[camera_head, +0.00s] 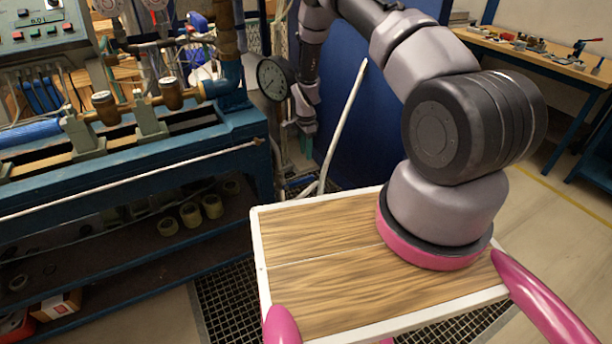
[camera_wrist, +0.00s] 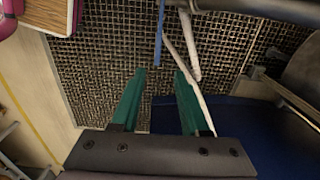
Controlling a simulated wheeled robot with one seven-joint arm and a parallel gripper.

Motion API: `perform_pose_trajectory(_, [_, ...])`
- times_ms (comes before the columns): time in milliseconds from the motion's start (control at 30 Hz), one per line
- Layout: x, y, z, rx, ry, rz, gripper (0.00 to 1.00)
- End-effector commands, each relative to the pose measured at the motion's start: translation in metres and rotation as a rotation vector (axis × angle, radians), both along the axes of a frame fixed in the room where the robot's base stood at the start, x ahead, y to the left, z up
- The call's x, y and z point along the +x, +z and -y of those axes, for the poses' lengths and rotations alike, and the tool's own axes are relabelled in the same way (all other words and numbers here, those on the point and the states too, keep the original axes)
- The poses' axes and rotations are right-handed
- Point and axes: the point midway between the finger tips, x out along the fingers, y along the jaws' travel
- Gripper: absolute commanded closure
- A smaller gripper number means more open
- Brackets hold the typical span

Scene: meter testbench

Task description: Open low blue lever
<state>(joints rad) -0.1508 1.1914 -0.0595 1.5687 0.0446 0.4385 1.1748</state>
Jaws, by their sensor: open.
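My gripper (camera_head: 307,143) hangs low behind the pressure gauge, beside the right end of the blue bench, in the head view. In the wrist view its two green fingers (camera_wrist: 160,75) are apart with nothing between them. A thin blue strip (camera_wrist: 159,38) lies just beyond the fingertips in the wrist view. I cannot tell whether it is the low blue lever. I cannot make out the lever in the head view, where the gauge and my wrist cover part of that area.
The gauge (camera_head: 274,79) stands close to my wrist. A white hose (camera_head: 343,128) rises right of my gripper and also passes by the right finger in the wrist view (camera_wrist: 188,48). A blue panel (camera_head: 362,140) stands behind. Floor grating (camera_wrist: 100,70) lies below.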

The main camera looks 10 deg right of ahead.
Motion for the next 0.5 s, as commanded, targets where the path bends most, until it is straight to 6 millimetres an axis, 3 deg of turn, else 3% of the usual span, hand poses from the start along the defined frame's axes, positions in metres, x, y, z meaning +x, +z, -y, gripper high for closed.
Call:
perform_pose_trajectory(267, [-0.004, -0.033, 0.000, -0.004, -0.009, -0.009, 0.55])
perform_pose_trajectory(500, [-0.004, -0.079, 0.000, -0.003, -0.008, -0.010, 0.55])
